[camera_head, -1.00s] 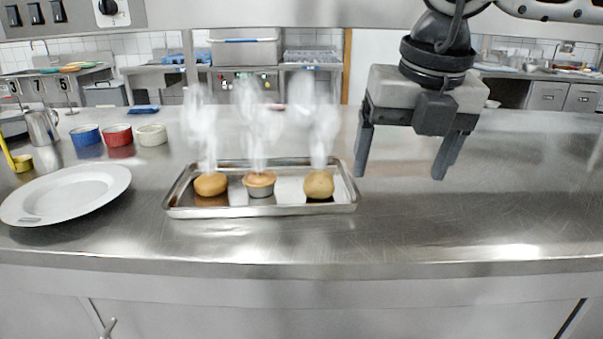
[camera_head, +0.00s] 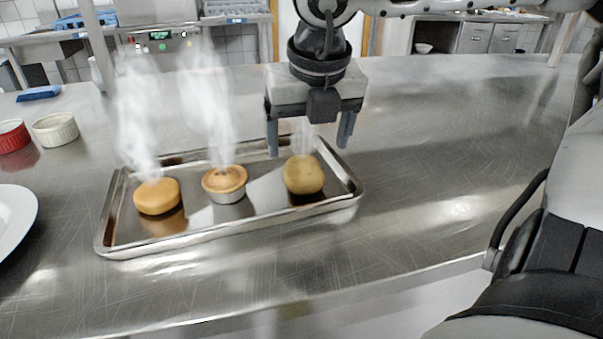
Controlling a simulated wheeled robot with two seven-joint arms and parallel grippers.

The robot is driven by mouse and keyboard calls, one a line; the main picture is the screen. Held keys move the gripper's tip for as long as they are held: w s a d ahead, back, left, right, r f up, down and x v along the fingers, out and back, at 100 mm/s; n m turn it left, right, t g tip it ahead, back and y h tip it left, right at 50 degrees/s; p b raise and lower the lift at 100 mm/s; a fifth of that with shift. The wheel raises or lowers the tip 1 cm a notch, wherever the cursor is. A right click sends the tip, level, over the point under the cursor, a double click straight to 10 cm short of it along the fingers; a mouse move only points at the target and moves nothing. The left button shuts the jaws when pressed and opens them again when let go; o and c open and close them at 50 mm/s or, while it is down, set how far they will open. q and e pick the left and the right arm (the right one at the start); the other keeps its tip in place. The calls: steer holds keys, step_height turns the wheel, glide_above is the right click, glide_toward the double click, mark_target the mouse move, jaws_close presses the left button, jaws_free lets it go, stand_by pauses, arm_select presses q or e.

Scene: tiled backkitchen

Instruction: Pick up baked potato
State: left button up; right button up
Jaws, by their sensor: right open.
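The baked potato (camera_head: 303,176), a round yellow-brown steaming item, sits at the right end of a shallow metal tray (camera_head: 228,226). My right gripper (camera_head: 308,150) is open and empty, its fingers pointing down. In the picture it is just above the potato, with one fingertip to the left and one to the right of it. I cannot tell its exact depth; no contact shows. My left gripper is out of view.
A pie in a metal cup (camera_head: 225,182) and a golden round bun-like item (camera_head: 157,196) steam in the same tray. A white plate (camera_head: 14,222), a white ramekin (camera_head: 56,129) and a red ramekin (camera_head: 12,136) stand left. The steel counter (camera_head: 440,170) is clear to the right.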

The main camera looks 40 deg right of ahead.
mark_target(304, 163)
steer(key=x, duration=0.7)
steer(key=shift+w+f, duration=0.1)
steer(key=shift+w, duration=0.15)
steer(key=shift+c, duration=0.2)
steer(key=c, duration=1.1)
